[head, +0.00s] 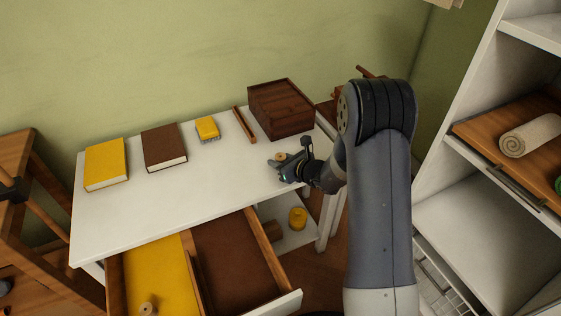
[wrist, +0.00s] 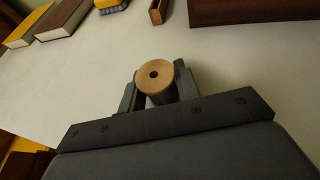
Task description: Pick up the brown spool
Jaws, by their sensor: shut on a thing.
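The brown spool (wrist: 155,75) stands between the two fingers of my gripper (wrist: 157,82) in the wrist view. Its round tan end with a dark centre hole faces the camera, and its lower body is mostly hidden by the gripper. In the head view the spool (head: 280,157) shows as a small tan disc at my gripper (head: 281,164), over the right part of the white table. My gripper is shut on it. I cannot tell whether the spool still touches the table top.
On the white table (head: 215,180) are a yellow book (head: 106,163), a brown book (head: 164,147), a small yellow item (head: 207,128), a brown strip (head: 244,125) and a dark wooden box (head: 282,108). An open drawer (head: 240,262) below holds another spool (head: 147,309). White shelves stand at right.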

